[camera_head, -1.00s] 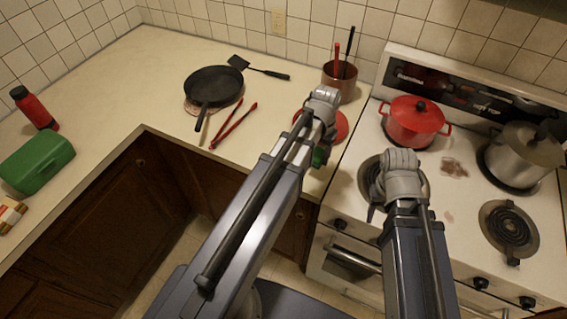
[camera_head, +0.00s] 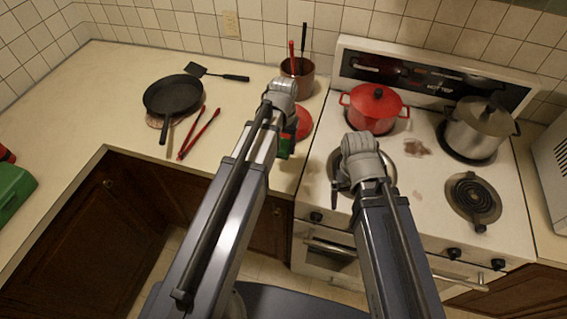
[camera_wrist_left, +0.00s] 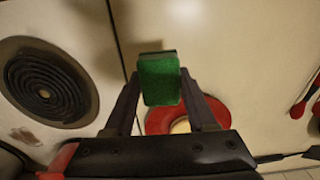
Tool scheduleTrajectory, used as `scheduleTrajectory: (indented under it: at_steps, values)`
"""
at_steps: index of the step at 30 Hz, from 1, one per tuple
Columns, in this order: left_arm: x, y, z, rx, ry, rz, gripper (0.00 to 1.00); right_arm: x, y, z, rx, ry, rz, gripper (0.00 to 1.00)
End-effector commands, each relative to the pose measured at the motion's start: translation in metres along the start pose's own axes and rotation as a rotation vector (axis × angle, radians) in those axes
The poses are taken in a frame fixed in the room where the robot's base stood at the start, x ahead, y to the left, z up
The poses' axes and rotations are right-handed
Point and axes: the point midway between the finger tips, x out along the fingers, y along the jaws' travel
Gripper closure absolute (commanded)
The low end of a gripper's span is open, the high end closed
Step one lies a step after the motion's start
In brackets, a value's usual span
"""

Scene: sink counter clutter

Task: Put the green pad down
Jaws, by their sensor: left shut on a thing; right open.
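The green pad (camera_head: 286,146) is held by my left gripper (camera_head: 287,137), near the counter's front edge beside the stove. In the left wrist view the pad (camera_wrist_left: 159,78) sits upright between the two dark fingertips (camera_wrist_left: 158,84), which are shut on it. It appears to hang above the seam between counter and stove. A red disc (camera_wrist_left: 215,108) with a pale centre lies behind the fingers there. My right gripper (camera_head: 340,184) is by the front left burner, open and apparently empty; its fingers are mostly hidden by its wrist.
A black pan (camera_head: 173,95), red tongs (camera_head: 200,132) and a spatula (camera_head: 215,74) lie on the counter (camera_head: 110,90). A brown pot (camera_head: 298,80) stands behind my left wrist. A red pot (camera_head: 374,110) and a steel pot (camera_head: 475,132) are on the stove. The counter left of the pan is clear.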

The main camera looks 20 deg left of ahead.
Motion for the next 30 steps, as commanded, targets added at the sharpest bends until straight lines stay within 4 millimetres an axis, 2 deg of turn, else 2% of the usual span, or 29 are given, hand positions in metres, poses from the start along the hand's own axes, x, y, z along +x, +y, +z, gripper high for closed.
scheduleTrajectory:
  at_steps: [1,3,11,21,30]
  values:
    - [0.017,0.0,0.0,0.0,0.0,0.0,0.88,0.017,-0.002,-0.001,0.0,0.0,0.0,0.07]
    - [0.025,0.0,0.0,0.0,0.0,0.0,0.88,0.025,-0.002,-0.002,0.001,0.0,0.0,0.07]
    - [0.028,0.0,0.0,0.0,0.0,0.0,0.88,0.027,-0.003,-0.002,0.001,0.0,0.0,0.07]
    - [0.064,0.0,0.0,0.0,0.0,0.0,0.88,0.064,-0.006,-0.004,0.002,0.0,0.0,0.07]
    - [0.063,0.0,0.0,0.0,0.0,0.0,0.88,0.062,-0.006,-0.004,0.002,0.0,0.0,0.07]
